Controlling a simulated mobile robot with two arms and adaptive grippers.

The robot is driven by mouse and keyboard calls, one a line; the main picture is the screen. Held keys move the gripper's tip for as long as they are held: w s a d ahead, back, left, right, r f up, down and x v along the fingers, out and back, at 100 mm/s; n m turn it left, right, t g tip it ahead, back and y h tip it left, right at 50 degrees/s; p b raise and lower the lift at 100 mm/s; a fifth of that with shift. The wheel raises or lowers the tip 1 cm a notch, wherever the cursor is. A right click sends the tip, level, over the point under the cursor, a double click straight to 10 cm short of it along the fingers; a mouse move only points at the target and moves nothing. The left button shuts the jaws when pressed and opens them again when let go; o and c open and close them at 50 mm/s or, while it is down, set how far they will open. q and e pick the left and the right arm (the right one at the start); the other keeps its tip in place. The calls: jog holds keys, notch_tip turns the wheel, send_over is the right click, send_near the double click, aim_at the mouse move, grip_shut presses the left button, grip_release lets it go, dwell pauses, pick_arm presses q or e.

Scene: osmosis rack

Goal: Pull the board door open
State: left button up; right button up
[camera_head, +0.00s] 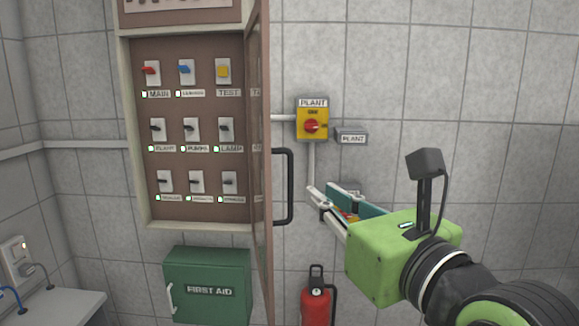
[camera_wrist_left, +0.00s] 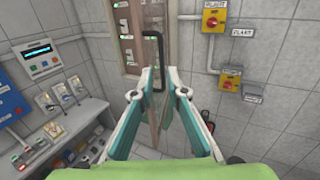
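The board door (camera_head: 258,120) is a brown panel swung out from the switch board (camera_head: 143,200), seen almost edge-on in the head view. Its black bar handle (camera_head: 290,187) is on the side facing right; the handle also shows in the left wrist view (camera_wrist_left: 144,36). My left gripper (camera_head: 326,194), with a green body and teal-and-white fingers, is right of the handle. Its fingers are apart in the left wrist view (camera_wrist_left: 159,76), with the handle running down between or just beyond the tips. I cannot tell if they touch. My right gripper is not in view.
A yellow PLANT switch box (camera_head: 312,113) with a red knob is on the wall right of the door. A green first aid box (camera_head: 207,287) is below the board. A red extinguisher (camera_head: 316,305) stands below my gripper. A control console (camera_wrist_left: 45,75) shows at left.

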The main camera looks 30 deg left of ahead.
aim_at(291, 172)
pick_arm(q)
jog(key=p+x, duration=0.5)
jog(key=x, duration=0.7)
jog(key=shift+w+a+r+p, duration=0.1)
jog(key=shift+a+p, duration=0.05)
jog(key=shift+p, duration=0.15)
jog(key=shift+w+a, duration=0.35)
jog(key=shift+a, duration=0.25)
